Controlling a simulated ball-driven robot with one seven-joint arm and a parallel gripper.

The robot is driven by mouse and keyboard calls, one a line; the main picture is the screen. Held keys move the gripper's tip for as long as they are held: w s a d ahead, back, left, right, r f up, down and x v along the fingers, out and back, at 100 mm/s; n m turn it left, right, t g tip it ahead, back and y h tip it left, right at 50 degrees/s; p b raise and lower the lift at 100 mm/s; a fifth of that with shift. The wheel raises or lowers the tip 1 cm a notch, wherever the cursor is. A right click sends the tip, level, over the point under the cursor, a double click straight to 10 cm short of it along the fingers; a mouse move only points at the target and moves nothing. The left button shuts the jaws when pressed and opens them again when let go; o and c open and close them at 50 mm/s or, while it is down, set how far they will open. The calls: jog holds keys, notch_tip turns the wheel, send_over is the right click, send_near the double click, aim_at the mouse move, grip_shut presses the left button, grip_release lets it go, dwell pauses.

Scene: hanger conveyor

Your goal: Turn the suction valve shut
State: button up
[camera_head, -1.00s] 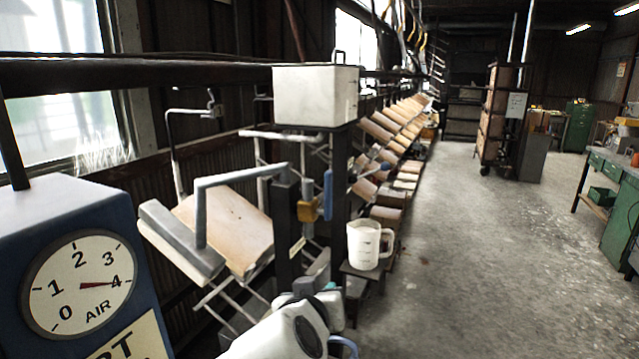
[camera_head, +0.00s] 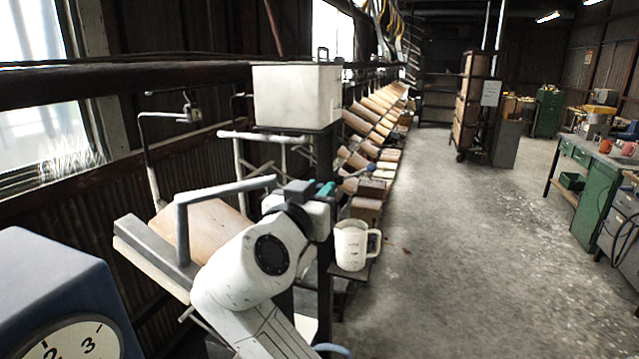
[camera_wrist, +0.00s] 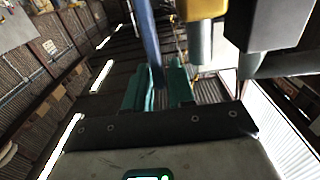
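The suction valve shows at the top of the wrist view as a yellow body (camera_wrist: 205,9) with a long blue lever (camera_wrist: 149,40). The lever runs down to between the teal fingers of my gripper (camera_wrist: 164,78). A narrow gap shows on the lever's right side, so the fingers look open around it; contact is unclear. In the head view my gripper (camera_head: 322,190) is at the dark post below the white tank (camera_head: 295,97). My wrist and gripper hide the valve there.
A white jug (camera_head: 351,246) stands on a small ledge just right of my gripper. A grey pipe (camera_head: 183,220) and tilted board (camera_head: 212,225) are close on the left. The blue gauge box (camera_head: 55,270) is at lower left. The floor on the right (camera_head: 460,250) is clear.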

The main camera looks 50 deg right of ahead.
jog(key=shift+w+d, duration=0.15)
jog(key=shift+d, duration=0.35)
grip_shut()
